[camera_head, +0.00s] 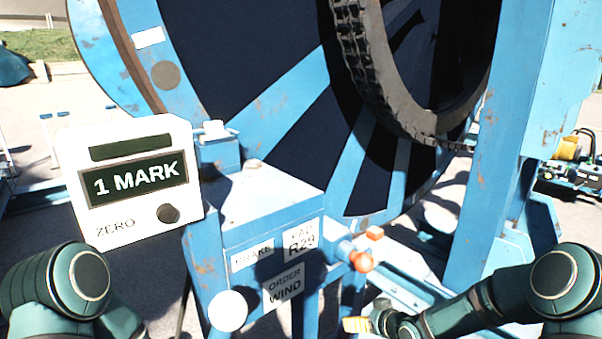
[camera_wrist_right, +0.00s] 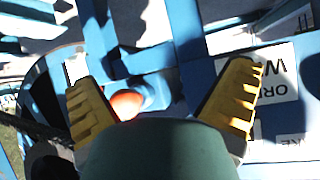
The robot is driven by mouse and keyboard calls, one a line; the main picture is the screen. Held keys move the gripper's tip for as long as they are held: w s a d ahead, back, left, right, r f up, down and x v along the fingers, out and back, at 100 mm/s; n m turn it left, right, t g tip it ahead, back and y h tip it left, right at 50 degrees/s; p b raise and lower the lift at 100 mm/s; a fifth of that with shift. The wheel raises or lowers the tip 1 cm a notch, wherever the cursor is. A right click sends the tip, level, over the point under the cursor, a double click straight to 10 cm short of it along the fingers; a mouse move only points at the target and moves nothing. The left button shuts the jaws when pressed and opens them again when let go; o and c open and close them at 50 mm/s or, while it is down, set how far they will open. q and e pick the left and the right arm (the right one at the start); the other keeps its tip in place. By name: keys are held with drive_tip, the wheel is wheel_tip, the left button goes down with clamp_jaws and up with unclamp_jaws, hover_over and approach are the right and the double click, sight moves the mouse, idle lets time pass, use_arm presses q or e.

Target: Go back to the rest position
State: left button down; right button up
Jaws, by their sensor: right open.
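My right gripper (camera_wrist_right: 165,100) is open in the right wrist view, with its two yellow ridged fingers apart. An orange-red knob (camera_wrist_right: 127,104) shows behind the fingers, nearer the left one; I cannot tell whether they touch. In the head view the right gripper (camera_head: 357,324) is low and right of centre, partly cut off by the bottom edge. The same knob (camera_head: 361,261) is above it on the blue control box (camera_head: 215,265). My left arm (camera_head: 70,285) shows at the lower left, but its gripper is out of view.
A big blue cable reel (camera_head: 285,105) with a toothed ring (camera_head: 365,70) fills the back. A white counter box (camera_head: 130,215) reading "1 MARK" stands left. A blue post (camera_head: 490,190) rises at right. The control box has a white round knob (camera_head: 228,311) and an "ORDER WIND" label (camera_head: 285,288).

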drive_tip(key=s+a+f+m+g, duration=0.2)
drive_tip(key=s+a+f, duration=0.1)
drive_tip(key=s, duration=0.6)
drive_tip(key=s+a+f+m+g, duration=0.2)
drive_tip(key=s+a+f+g, duration=0.1)
drive_tip(key=s, duration=0.7)
drive_tip(key=s+a+f+m+g+h, duration=0.1)
drive_tip(key=s+a+f+g, duration=0.2)
drive_tip(key=s, duration=0.7)
wheel_tip(320, 180, down, 2)
drive_tip(key=shift+s+f+m, duration=0.15)
drive_tip(key=shift+m, duration=0.25)
